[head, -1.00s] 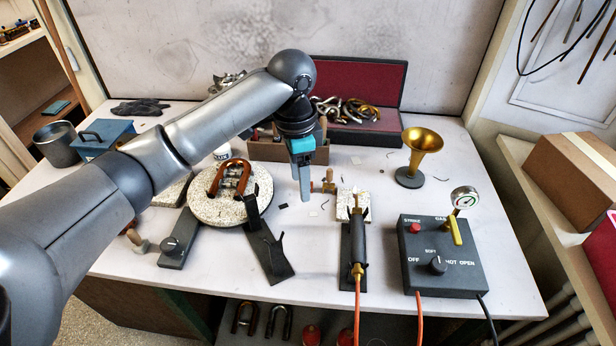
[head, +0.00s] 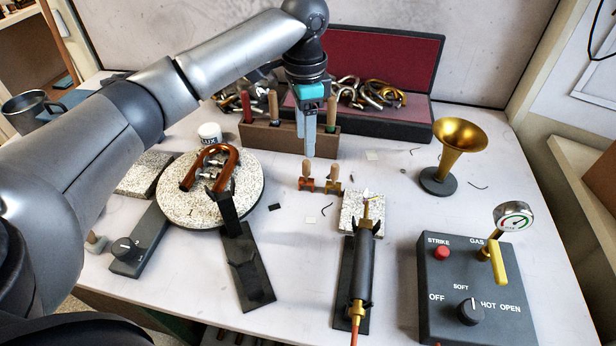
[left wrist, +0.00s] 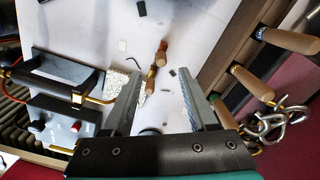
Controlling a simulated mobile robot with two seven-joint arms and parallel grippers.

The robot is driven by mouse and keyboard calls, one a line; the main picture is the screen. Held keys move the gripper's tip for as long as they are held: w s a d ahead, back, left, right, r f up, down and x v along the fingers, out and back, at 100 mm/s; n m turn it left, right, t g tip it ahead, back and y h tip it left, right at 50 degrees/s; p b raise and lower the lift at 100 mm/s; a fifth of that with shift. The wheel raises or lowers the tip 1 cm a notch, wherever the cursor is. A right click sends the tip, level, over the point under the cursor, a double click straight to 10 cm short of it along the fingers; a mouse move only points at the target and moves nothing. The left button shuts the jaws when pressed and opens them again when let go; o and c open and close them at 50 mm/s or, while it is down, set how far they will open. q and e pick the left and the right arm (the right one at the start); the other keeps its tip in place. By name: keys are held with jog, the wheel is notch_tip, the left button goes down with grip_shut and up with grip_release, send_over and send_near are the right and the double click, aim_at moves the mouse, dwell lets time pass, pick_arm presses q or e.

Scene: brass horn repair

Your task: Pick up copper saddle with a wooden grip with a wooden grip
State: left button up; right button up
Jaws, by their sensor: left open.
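Two small saddles with upright wooden grips stand side by side at the middle of the table in the head view. The left one (head: 306,184) looks reddish copper. The right one (head: 334,187) looks more yellow, like brass. My left gripper (head: 308,153) is open and empty, pointing down just behind and above them. In the left wrist view, the copper saddle's wooden grip (left wrist: 163,46) and the brass one's grip (left wrist: 150,86) show between and beyond the open fingers (left wrist: 160,76). My right gripper is not in view.
A wooden tool rack (head: 285,141) stands close behind the gripper. A torch (head: 362,265) on its stand and a speckled block (head: 361,222) lie in front right. A round speckled turntable (head: 170,205) with a copper bend (head: 232,160) is left. A brass bell (head: 458,145) stands right.

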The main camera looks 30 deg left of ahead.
aim_at(306, 162)
pick_arm(q)
notch_tip(306, 162, down, 7)
jog(key=shift+r+b, duration=0.2)
jog(key=shift+b, duration=0.55)
jog(key=shift+f, duration=0.7)
notch_tip(306, 162, down, 4)
jog(key=shift+w+r+b, duration=0.15)
jog(key=shift+b, duration=0.85)
jog(key=shift+f, duration=0.4)
grip_shut()
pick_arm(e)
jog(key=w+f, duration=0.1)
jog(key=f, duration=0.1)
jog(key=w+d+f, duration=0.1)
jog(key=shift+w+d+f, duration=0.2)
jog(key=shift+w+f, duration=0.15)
